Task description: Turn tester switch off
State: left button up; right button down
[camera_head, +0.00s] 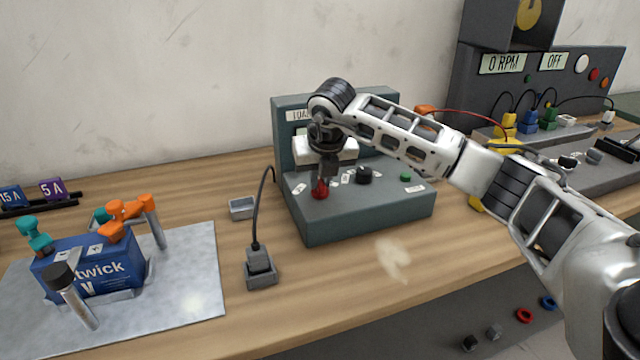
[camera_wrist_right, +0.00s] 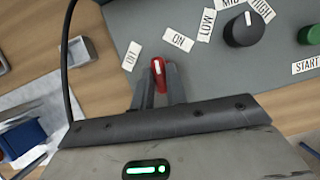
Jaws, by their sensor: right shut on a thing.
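The grey-green tester (camera_head: 365,205) stands on the bench with a sloped front panel. Its red switch knob (camera_head: 320,190) is at the left of that panel. In the right wrist view the red knob (camera_wrist_right: 158,80) sits between the two fingers of my right gripper (camera_wrist_right: 158,85), which is shut on it. The knob's white mark points between the OFF label (camera_wrist_right: 131,56) and the ON label (camera_wrist_right: 178,40). In the head view my right gripper (camera_head: 326,172) comes down onto the knob from above. My left gripper is not in view.
A black dial (camera_wrist_right: 242,30) and a green button (camera_head: 405,177) are right of the knob. A black cable runs from the tester to a grey plug block (camera_head: 260,268). A small grey tray (camera_head: 242,208) and a blue battery-like box (camera_head: 90,270) stand left.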

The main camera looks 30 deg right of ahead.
jog(key=n+y+b, duration=0.1)
jog(key=n, duration=0.2)
jog(key=shift+d+n+y, duration=0.1)
jog(key=shift+n+y, duration=0.2)
jog(key=shift+n, duration=0.1)
jog(key=n, duration=0.2)
jog(key=n+y, duration=0.1)
jog(key=n, duration=0.1)
jog(key=shift+d+r+y, duration=0.1)
jog(key=shift+y, duration=0.2)
pick_arm(q)
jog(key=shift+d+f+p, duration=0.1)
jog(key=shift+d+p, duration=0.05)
jog(key=shift+p, duration=0.15)
pick_arm(e)
jog(key=shift+n+y, duration=0.4)
jog(key=shift+n, duration=0.8)
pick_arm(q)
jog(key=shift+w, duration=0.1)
pick_arm(e)
jog(key=shift+g, duration=0.3)
jog(key=c, duration=1.4)
grip_release()
jog(key=shift+d+r, duration=0.1)
